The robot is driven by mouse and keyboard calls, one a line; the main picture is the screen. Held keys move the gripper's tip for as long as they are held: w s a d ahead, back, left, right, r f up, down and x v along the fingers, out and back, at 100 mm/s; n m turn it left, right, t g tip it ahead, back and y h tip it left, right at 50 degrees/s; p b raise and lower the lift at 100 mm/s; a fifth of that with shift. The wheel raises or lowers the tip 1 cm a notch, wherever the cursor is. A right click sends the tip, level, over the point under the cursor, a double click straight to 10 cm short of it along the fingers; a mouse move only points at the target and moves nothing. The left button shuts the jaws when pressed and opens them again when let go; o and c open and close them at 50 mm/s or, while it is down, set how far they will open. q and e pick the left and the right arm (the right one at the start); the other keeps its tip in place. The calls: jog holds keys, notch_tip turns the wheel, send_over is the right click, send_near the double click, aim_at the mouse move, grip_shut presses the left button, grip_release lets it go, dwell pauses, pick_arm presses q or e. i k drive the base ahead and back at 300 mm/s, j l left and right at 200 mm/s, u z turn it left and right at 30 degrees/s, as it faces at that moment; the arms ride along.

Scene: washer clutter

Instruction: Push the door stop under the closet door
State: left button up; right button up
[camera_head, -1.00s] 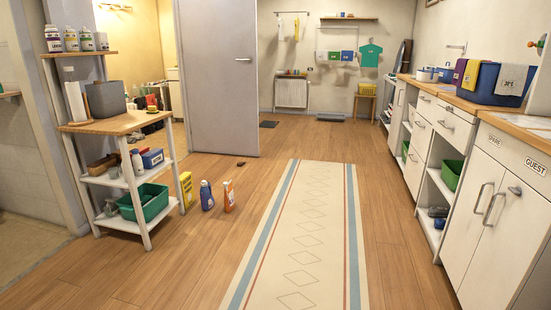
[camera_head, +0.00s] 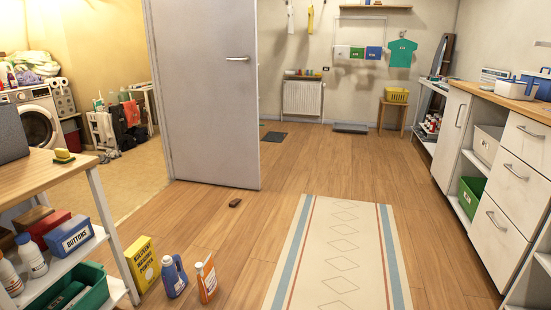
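The closet door (camera_head: 206,95) is a tall grey-white panel standing open, with a lever handle (camera_head: 237,59) near its right edge. A small dark brown block, which looks like the door stop (camera_head: 235,203), lies on the wood floor in front of the door's lower right corner. It is apart from the door, with bare floor between them. Neither of my grippers shows in the head view.
A yellow box (camera_head: 142,264), a blue bottle (camera_head: 174,276) and an orange bottle (camera_head: 206,281) stand on the floor at lower left, beside a shelf table (camera_head: 100,195). A runner rug (camera_head: 340,255) lies right of centre. Drawers (camera_head: 510,170) line the right. Floor around the block is clear.

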aim_at(233, 204)
jog(key=i+l+u, duration=0.5)
jog(key=i, duration=1.2)
jog(key=i+l+u, duration=0.45)
jog(key=i+l, duration=0.65)
jog(key=i, duration=0.45)
jog(key=i+l+u, duration=0.5)
jog(key=i+l, duration=0.85)
jog(key=l, duration=0.3)
